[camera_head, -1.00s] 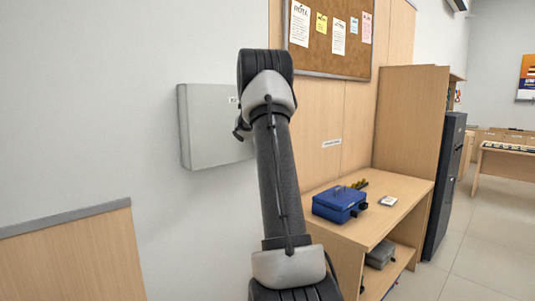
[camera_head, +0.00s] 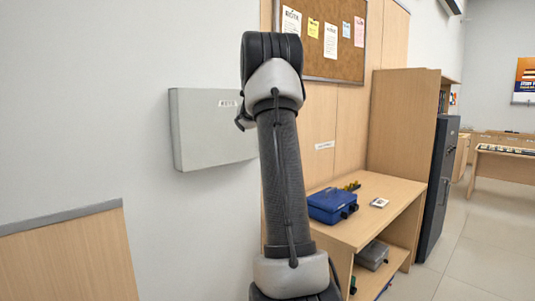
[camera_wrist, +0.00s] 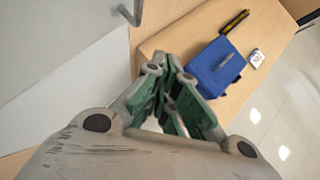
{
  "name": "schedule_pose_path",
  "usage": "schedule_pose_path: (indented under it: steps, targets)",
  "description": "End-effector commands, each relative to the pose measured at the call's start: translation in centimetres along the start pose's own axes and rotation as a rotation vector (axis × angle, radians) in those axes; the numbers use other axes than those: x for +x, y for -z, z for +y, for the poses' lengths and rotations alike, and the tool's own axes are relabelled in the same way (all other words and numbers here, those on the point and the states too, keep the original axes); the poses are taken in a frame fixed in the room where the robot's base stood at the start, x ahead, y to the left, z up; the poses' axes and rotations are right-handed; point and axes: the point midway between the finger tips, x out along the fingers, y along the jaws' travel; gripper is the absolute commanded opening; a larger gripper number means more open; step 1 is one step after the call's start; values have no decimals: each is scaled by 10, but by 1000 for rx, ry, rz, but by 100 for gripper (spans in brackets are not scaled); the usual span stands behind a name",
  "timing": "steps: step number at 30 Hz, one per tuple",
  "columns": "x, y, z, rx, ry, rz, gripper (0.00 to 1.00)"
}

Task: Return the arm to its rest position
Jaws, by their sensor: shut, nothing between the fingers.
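My arm (camera_head: 281,170) stands raised in the middle of the head view, in front of the grey wall box and the wooden wall panel. The gripper end is hidden behind the arm there. In the wrist view my gripper (camera_wrist: 172,92) is shut and empty, its green-padded fingers together. It hangs above the wooden desk (camera_wrist: 165,38), near a blue box (camera_wrist: 217,66), and appears apart from both.
The desk (camera_head: 388,213) carries the blue box (camera_head: 331,206), a yellow-black item (camera_head: 351,186) and a small white card (camera_head: 379,202). A grey box (camera_head: 371,256) sits on its lower shelf. A grey wall box (camera_head: 205,130) is at left. Floor at right is clear.

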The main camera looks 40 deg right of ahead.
Motion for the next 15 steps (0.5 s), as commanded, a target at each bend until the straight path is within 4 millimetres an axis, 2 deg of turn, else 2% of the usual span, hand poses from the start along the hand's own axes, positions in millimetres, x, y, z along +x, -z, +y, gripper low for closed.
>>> schedule_pose_path:
  steps: [3, 6, 15]
  targets:
    - [-15, -5, -11, 2, 0, -2, 0]
    - [-22, -6, -16, 0, 0, -1, 0]
    - [-26, -6, -19, 2, 0, 1, 0]
